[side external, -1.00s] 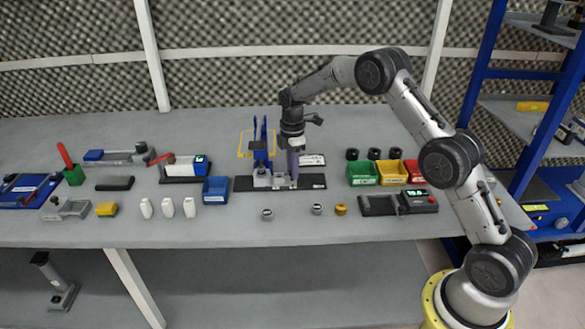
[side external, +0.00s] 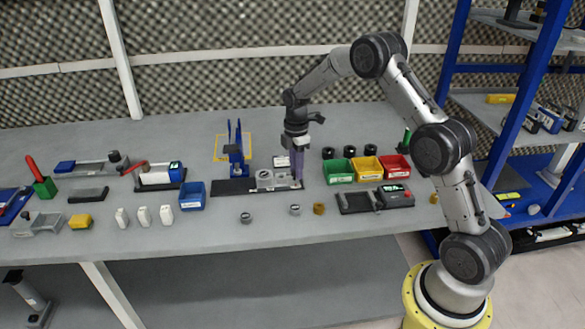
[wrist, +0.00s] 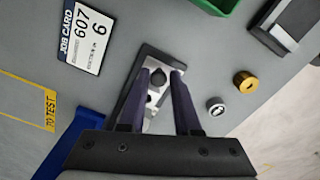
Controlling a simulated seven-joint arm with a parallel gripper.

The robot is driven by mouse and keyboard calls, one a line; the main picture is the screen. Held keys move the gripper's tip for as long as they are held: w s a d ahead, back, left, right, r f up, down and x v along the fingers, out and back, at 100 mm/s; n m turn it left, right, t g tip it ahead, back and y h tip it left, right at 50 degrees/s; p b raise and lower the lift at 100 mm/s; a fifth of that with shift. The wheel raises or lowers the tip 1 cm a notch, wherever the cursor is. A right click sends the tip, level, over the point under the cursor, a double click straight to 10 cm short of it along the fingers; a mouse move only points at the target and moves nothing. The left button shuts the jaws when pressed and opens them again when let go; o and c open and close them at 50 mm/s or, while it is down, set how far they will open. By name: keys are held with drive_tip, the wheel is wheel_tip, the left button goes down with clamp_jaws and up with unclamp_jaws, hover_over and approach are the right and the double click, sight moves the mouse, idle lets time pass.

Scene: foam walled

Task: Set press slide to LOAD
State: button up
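The press has a blue upright frame (side external: 236,155) on a long black base plate (side external: 225,187). Its grey metal slide (side external: 265,180) sits on the plate to the right of the blue frame, near the plate's right end. My gripper (side external: 297,172) points down at the slide's right end. In the wrist view, the purple fingers of my gripper (wrist: 163,74) stand either side of a dark knob on the slide (wrist: 148,55). They appear closed on it, since slide and gripper moved together; the contact itself is hidden. No LOAD marking is readable.
Green, yellow and red bins (side external: 366,172) stand right of the press, with black cylinders behind. A blue bin (side external: 193,200) is to the left. Small round parts (side external: 295,210) lie in front. A job card (wrist: 85,35) lies behind the slide.

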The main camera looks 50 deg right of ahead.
drive_tip(key=o, duration=0.4)
wheel_tip(320, 180, up, 14)
drive_tip(key=shift+f, duration=0.1)
idle(0.4)
